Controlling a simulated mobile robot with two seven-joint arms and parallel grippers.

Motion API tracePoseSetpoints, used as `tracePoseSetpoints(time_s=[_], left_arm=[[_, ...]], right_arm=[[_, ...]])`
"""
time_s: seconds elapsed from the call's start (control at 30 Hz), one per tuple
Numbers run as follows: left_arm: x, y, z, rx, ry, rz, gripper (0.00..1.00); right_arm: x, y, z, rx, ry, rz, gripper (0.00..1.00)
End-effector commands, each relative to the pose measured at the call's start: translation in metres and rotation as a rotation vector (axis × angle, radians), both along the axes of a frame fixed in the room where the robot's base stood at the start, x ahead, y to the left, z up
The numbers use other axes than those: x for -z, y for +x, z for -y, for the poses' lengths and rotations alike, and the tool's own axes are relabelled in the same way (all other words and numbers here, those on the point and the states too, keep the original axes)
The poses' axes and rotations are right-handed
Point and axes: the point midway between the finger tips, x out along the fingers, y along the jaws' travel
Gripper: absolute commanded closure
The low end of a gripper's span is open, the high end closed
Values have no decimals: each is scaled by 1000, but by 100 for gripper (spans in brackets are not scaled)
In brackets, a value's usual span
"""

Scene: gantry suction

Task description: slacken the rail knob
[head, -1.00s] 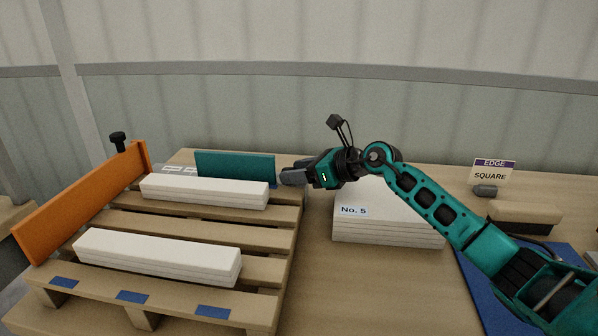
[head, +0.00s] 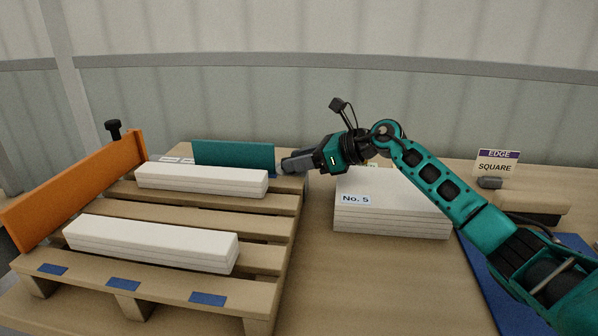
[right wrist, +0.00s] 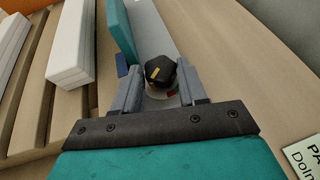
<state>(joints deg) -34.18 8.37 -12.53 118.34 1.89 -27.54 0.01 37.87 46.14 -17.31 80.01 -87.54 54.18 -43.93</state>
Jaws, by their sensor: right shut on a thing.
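A black rail knob (right wrist: 160,70) with a yellow mark sits between the fingers of my right gripper (right wrist: 160,92) in the right wrist view. The gripper is shut on it. A red mark shows on the pale round base beside the knob. The teal rail (right wrist: 121,32) stands beside it on a grey plate. In the head view the teal rail (head: 233,157) is at the pallet's far edge, with my right gripper (head: 290,164) at its right end; the knob is hidden there. My left gripper is not in view.
A wooden pallet (head: 190,222) carries two stacks of white boards. An orange rail (head: 75,190) with its own black knob (head: 113,130) stands at left. A white stack labelled No. 5 (head: 395,215) lies under my right arm. An EDGE SQUARE sign (head: 496,165) stands at right.

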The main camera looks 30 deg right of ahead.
Motion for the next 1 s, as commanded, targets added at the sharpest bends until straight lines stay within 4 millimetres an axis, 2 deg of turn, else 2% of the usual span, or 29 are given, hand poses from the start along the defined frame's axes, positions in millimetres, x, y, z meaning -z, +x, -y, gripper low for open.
tracePoseSetpoints(time_s=[0.03,0.3,0.6,1.0], left_arm=[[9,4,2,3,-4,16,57],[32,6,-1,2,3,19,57],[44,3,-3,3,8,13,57],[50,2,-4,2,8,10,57]], right_arm=[[6,2,2,-34,-1,4,89],[1,6,5,-239,1,4,89],[0,8,6,-387,1,2,89],[0,9,7,-476,-2,1,89]])
